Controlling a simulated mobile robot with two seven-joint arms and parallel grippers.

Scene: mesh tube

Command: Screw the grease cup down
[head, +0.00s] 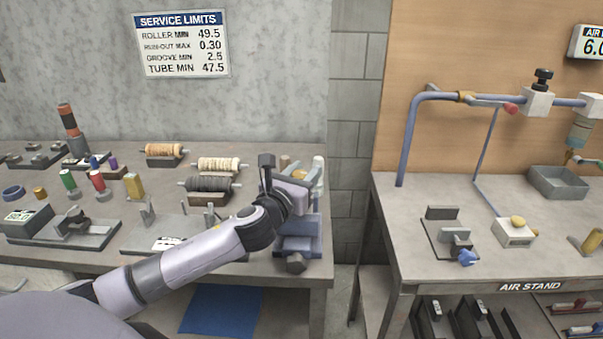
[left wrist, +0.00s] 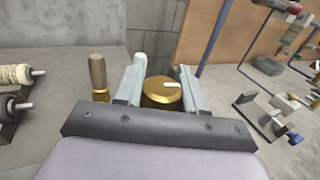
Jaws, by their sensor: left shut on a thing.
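My left gripper (head: 309,180) is over the right end of the left bench, above a blue-grey fixture (head: 300,226). In the left wrist view, its two grey fingers (left wrist: 160,88) are shut on a round brass cap (left wrist: 158,101), which I take to be the grease cup. A short pale mark (left wrist: 171,85) shows on the cap's top. The gripper hides the cup in the head view, and the cup's lower part and seat are hidden in the wrist view. My right gripper is not in view.
A brown-handled tool (left wrist: 98,72) stands just left of the fingers, and a white-tipped post (left wrist: 139,58) stands behind them. Wound rollers (head: 207,184) lie farther left. A gap separates this bench from the air stand (head: 400,235) on the right.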

